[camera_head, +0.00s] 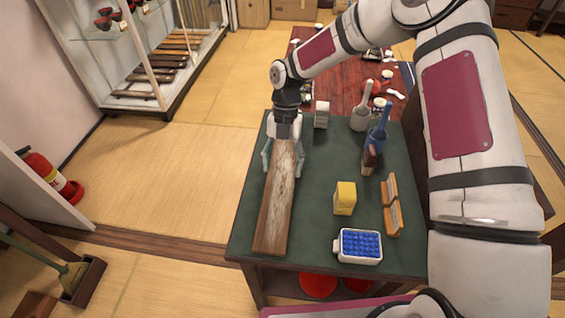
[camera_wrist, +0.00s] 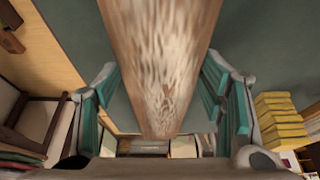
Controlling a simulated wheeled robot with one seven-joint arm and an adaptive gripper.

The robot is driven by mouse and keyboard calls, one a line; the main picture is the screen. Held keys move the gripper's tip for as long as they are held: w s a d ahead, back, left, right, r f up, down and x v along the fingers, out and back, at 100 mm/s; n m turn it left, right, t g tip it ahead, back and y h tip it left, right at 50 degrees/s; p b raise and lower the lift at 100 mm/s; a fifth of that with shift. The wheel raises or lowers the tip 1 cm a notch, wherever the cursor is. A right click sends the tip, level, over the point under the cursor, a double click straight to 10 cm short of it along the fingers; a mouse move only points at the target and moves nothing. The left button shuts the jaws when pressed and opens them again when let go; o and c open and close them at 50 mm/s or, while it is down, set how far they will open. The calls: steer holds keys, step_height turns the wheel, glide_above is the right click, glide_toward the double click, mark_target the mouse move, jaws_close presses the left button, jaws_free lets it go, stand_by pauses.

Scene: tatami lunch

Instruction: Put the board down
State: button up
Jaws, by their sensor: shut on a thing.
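The board (camera_head: 279,205) is long and brown with a pale, worn, streaked face. In the head view it reaches from my gripper (camera_head: 283,155) toward the near left corner of the green-topped table (camera_head: 315,190). My gripper is shut on the board near its far end, with a finger on each side. In the wrist view the board (camera_wrist: 160,70) runs between the teal finger pads of my gripper (camera_wrist: 160,95). I cannot tell whether its underside touches the table top.
The green top between board and yellow block is clear. A glass-sided shelf (camera_head: 130,60) stands left.

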steer(key=o, duration=1.4)
steer(key=shift+c, duration=0.2)
steer(key=v, duration=1.2)
steer(key=shift+b, duration=0.35)
steer(key=shift+s+r, duration=0.1)
steer(key=shift+r, duration=0.05)
